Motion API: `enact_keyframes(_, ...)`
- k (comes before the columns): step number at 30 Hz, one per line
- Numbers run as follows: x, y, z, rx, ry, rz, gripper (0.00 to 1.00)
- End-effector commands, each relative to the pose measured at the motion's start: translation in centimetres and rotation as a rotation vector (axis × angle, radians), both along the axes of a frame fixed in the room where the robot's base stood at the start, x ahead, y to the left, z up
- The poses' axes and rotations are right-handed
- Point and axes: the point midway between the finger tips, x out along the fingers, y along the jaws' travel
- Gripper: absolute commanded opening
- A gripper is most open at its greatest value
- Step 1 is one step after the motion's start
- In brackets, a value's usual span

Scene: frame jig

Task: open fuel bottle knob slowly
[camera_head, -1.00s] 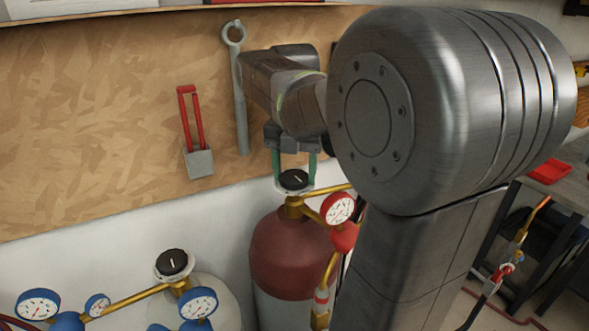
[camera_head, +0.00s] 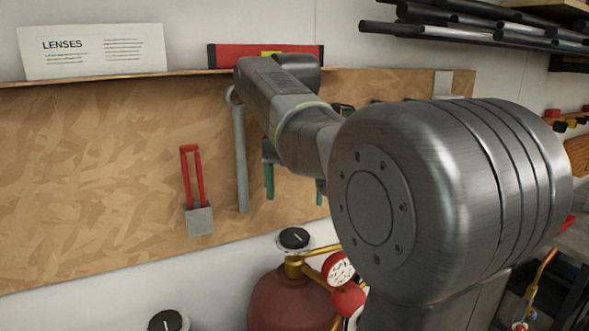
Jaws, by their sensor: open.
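The dark red fuel bottle (camera_head: 285,303) stands against the wall at the bottom centre, its lower part cut off by the frame. Its black knob (camera_head: 294,238) with a white mark sits on top of the brass valve. My gripper (camera_head: 293,184) is above the knob, fingers pointing down and spread apart. The left green finger shows clearly; the right one is partly hidden by my arm. The gripper is open and empty, with a clear gap between its tips and the knob.
A second black knob (camera_head: 168,321) shows at the bottom left. A pressure gauge (camera_head: 338,268) sits right of the fuel bottle's valve. A wrench (camera_head: 241,160) and a red-handled tool (camera_head: 197,195) hang on the wooden board (camera_head: 90,190) behind. Dark pipes (camera_head: 470,28) lie on a rack at upper right.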

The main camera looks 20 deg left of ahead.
Motion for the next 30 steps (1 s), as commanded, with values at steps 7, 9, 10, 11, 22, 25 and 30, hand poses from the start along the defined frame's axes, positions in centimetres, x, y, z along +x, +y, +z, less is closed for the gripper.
enact_keyframes(7,0.1,0.1,3.8,0.001,-0.001,0.000,0.77)
enact_keyframes(9,0.0,0.0,4.4,0.000,0.000,0.000,0.77)
enact_keyframes(10,0.0,0.0,4.5,0.001,-0.001,0.000,0.77)
enact_keyframes(11,0.0,0.0,4.7,0.000,0.000,0.000,0.77)
enact_keyframes(22,0.0,0.0,4.9,-0.001,0.001,0.000,0.77)
enact_keyframes(25,0.0,0.0,4.9,0.000,0.001,0.000,0.77)
enact_keyframes(30,0.0,0.0,4.7,-0.001,0.001,0.000,0.77)
